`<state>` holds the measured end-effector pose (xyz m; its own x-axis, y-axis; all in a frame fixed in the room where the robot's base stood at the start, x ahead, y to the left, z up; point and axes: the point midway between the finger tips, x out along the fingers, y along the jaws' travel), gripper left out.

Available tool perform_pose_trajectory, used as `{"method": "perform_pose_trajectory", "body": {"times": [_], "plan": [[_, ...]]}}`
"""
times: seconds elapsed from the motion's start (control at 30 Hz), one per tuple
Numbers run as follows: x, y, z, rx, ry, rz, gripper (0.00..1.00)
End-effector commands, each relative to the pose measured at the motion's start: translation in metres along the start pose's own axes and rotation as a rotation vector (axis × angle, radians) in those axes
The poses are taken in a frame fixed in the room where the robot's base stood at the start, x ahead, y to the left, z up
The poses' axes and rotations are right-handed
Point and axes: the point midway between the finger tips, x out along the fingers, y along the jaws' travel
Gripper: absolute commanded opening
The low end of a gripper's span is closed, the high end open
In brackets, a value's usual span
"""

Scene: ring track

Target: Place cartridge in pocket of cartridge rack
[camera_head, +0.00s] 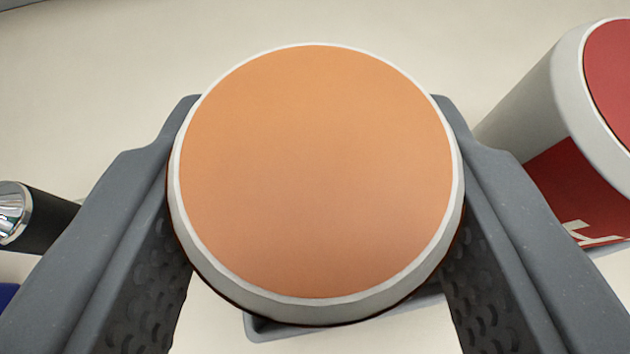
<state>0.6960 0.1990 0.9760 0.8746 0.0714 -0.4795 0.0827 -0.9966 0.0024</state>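A round cartridge (315,185) with an orange end face and a white rim fills the middle of the view. My gripper (315,100) has one grey finger on each side of it, and both fingers meet its sides, so it looks shut on the cartridge. The cartridge's end faces the camera, and its lower body is hidden. A grey edge (262,328) shows below the cartridge. I cannot tell whether it belongs to the cartridge rack, and no pocket is visible.
A white cylinder (530,105) with a red end and a red label is cut off at the right, close to the right finger. A black flashlight-like object (50,221) lies at the left beside the left finger. The pale surface (100,80) behind is clear.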

Motion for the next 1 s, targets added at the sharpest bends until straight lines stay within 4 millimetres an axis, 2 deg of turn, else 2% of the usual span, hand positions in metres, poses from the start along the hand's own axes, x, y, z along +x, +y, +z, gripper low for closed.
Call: {"method": "perform_pose_trajectory", "body": {"times": [0.23,0.27,0.3,0.67,0.87,1.0], "plan": [[0.001,0.0,0.001,0.0,0.001,0.0,0.06],[0.001,0.0,0.001,0.0,0.001,0.0,0.49],[0.001,0.0,0.001,0.0,0.001,0.0,0.53],[-0.002,0.0,-0.001,0.0,0.0,0.0,0.53],[-0.021,-0.002,-0.002,0.0,0.002,-0.002,0.53],[-0.042,-0.001,-0.002,0.0,0.001,-0.001,0.53]]}}
